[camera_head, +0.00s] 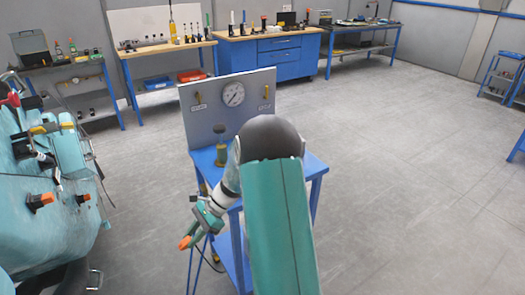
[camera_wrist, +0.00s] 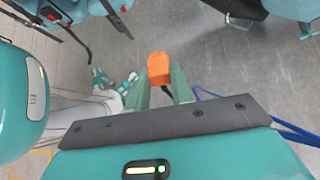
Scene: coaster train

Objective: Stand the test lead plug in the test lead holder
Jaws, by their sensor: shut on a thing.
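The orange test lead plug (camera_wrist: 158,68) is between the two green fingers of my gripper (camera_wrist: 160,84) in the wrist view. In the head view my gripper (camera_head: 192,234) is low beside the left side of the blue gauge stand, with the orange plug (camera_head: 184,243) at its tip, pointing down and left. The gripper is shut on the plug and clear of the stand. I cannot make out the test lead holder for certain in either view. My arm hides part of the stand top.
The blue stand (camera_head: 316,165) carries a grey panel (camera_head: 205,118) with a round gauge (camera_head: 233,94) and a small brass-coloured fitting (camera_head: 221,150). A teal machine (camera_head: 60,235) with orange-tipped parts is at left. Benches line the back wall. Floor (camera_head: 410,160) at right is clear.

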